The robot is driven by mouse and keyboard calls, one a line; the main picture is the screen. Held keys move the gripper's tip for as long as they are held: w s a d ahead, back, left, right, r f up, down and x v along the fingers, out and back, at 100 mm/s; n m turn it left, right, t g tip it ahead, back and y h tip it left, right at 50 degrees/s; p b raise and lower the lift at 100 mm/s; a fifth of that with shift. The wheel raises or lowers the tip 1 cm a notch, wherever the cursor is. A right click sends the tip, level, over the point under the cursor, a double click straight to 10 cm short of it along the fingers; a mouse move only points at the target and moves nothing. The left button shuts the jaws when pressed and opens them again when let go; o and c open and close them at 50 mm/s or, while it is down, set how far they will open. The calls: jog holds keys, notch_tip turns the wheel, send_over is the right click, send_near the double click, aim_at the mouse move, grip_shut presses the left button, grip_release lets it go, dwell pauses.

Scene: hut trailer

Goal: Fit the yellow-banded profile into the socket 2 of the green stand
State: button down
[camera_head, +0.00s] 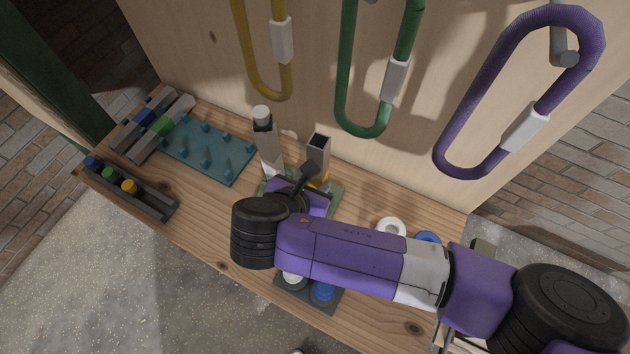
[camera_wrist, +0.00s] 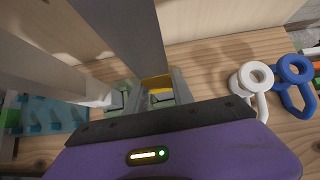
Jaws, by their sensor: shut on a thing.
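The yellow-banded profile (camera_head: 318,150) is a grey square hollow tube, standing roughly upright with its yellow band near its lower end. In the wrist view its yellow band (camera_wrist: 157,83) is low between pale green walls of the green stand (camera_wrist: 181,87). I cannot tell whether its foot is inside a socket or just above it. My gripper (camera_head: 308,178) is shut on this profile from the front; the fingertips are mostly hidden. The green stand (camera_head: 334,197) is partly covered by my arm. A white-banded profile (camera_head: 268,148) stands upright to the left. Socket numbers are not readable.
A teal pegboard (camera_head: 208,150) and a rack of profiles (camera_head: 134,137) lie left; a grey tray of coloured pieces (camera_head: 150,203) is nearer. White (camera_wrist: 250,79) and blue rings (camera_wrist: 293,70) stand right. Coloured loops, including a green one (camera_head: 346,75), hang on the wall behind.

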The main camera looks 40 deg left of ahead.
jog(key=shift+f+b, duration=0.4)
jog(key=shift+f, duration=0.3)
jog(key=c, duration=1)
grip_release()
jog(key=v, duration=0.8)
jog(key=shift+b, duration=0.4)
jog(key=shift+f, duration=0.1)
